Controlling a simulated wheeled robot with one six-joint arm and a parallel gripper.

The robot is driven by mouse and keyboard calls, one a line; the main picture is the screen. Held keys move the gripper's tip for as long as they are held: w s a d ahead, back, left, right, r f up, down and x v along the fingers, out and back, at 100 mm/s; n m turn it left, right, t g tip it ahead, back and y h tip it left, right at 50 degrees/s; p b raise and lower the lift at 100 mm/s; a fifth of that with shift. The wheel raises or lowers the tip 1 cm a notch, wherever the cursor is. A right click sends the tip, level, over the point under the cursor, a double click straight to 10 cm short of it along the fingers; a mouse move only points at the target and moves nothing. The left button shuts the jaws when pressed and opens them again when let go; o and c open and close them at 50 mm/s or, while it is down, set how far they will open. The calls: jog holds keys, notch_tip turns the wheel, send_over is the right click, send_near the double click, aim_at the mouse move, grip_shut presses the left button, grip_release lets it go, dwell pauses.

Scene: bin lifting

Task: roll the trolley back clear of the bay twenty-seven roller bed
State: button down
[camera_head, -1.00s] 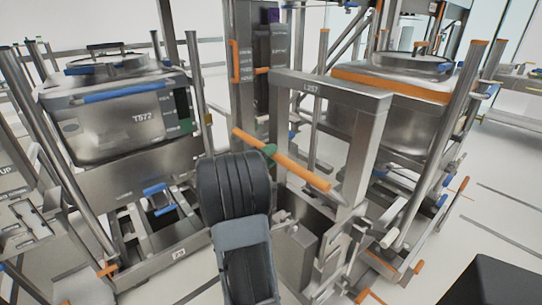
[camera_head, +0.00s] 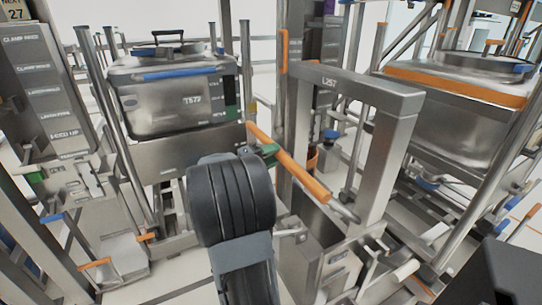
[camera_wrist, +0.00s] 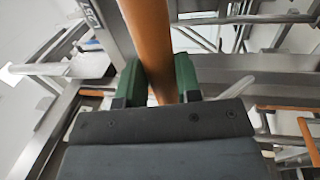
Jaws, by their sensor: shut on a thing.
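The trolley (camera_head: 365,88) is a grey steel frame labelled L257, in the middle right of the head view. An orange handle bar (camera_head: 308,178) slants across its near side. My gripper (camera_head: 266,152) is shut on the upper-left part of this bar. In the wrist view the orange bar (camera_wrist: 147,35) runs between the green fingers of my gripper (camera_wrist: 158,82). A metal bin (camera_head: 160,112) marked T577, with a blue handle, sits on a stand at the left, behind my arm. A small sign (camera_head: 16,12) reading 27 is at the upper left. The roller surface itself cannot be made out.
A control panel (camera_head: 45,95) with several labelled rows stands at the far left. Another bin (camera_head: 455,105) with an orange edge stands at the right among slanted posts. Posts and low metalwork crowd both sides. Pale floor shows in small patches.

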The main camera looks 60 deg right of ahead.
jog(key=shift+r, duration=0.4)
jog(key=c, duration=1.1)
grip_release()
jog(key=shift+c, duration=0.2)
jog(key=o, duration=0.3)
jog(key=shift+w+f, duration=0.1)
jog(key=shift+f, duration=0.1)
jog(key=shift+o, duration=0.2)
jog(key=v, duration=1.4)
jog(key=shift+c, duration=0.2)
